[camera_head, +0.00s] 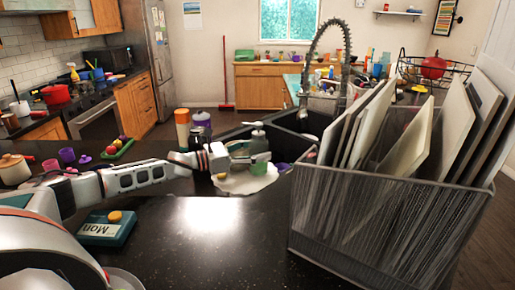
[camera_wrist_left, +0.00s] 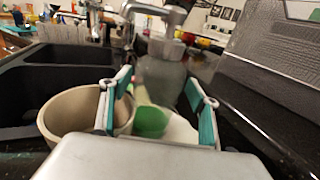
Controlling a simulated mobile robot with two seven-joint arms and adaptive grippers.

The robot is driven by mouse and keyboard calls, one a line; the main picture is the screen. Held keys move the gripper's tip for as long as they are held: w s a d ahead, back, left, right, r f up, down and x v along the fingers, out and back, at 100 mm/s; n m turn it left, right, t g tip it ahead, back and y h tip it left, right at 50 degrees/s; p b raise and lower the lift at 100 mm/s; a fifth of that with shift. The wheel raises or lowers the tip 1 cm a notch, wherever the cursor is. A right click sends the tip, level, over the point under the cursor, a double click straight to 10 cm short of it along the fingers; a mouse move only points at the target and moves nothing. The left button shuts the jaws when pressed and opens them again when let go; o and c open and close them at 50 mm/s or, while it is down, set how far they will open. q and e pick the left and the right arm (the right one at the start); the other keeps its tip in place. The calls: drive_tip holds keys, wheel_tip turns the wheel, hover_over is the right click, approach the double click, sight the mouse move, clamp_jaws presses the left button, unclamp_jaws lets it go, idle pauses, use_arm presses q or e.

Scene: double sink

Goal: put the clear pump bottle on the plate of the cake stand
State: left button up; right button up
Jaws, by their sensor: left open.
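The clear pump bottle (camera_head: 259,143) stands upright near the sink edge in the head view, its grey pump on top. In the left wrist view the bottle (camera_wrist_left: 160,78) is straight ahead, beyond and between the fingertips. My left gripper (camera_head: 238,155) is open beside the bottle; its teal-padded fingers (camera_wrist_left: 160,92) are spread with no clear grip on anything. A white plate-like surface (camera_head: 245,184) lies below the gripper in the head view; I cannot tell if it is the cake stand's plate. My right gripper is not in view.
A beige cup (camera_wrist_left: 78,112) and a green item (camera_wrist_left: 151,122) are close to the fingers. A wire rack of boards (camera_head: 360,220) stands to the right. The black sink (camera_head: 285,143) lies behind. The front counter (camera_head: 220,250) is largely clear.

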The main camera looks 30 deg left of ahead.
use_arm(q)
drive_tip(key=shift+s+a+f+b, duration=0.25)
drive_tip(key=shift+s+a+b, duration=0.1)
drive_tip(key=shift+s+a, duration=0.15)
drive_tip(key=shift+s+a+f+b, duration=0.2)
drive_tip(key=shift+s+a+b, duration=0.1)
drive_tip(key=shift+s+a, duration=0.15)
drive_tip(key=v, duration=0.1)
drive_tip(key=b+v, duration=0.1)
drive_tip(key=v, duration=0.1)
drive_tip(key=shift+s+a+r, duration=0.15)
drive_tip(key=shift+s+r, duration=0.1)
drive_tip(key=shift+s, duration=0.1)
drive_tip(key=shift+s+a, duration=0.2)
drive_tip(key=shift+s, duration=0.05)
drive_tip(key=shift+s+a+r+b, duration=0.15)
drive_tip(key=shift+s+r+b, duration=0.1)
drive_tip(key=shift+r+b, duration=0.1)
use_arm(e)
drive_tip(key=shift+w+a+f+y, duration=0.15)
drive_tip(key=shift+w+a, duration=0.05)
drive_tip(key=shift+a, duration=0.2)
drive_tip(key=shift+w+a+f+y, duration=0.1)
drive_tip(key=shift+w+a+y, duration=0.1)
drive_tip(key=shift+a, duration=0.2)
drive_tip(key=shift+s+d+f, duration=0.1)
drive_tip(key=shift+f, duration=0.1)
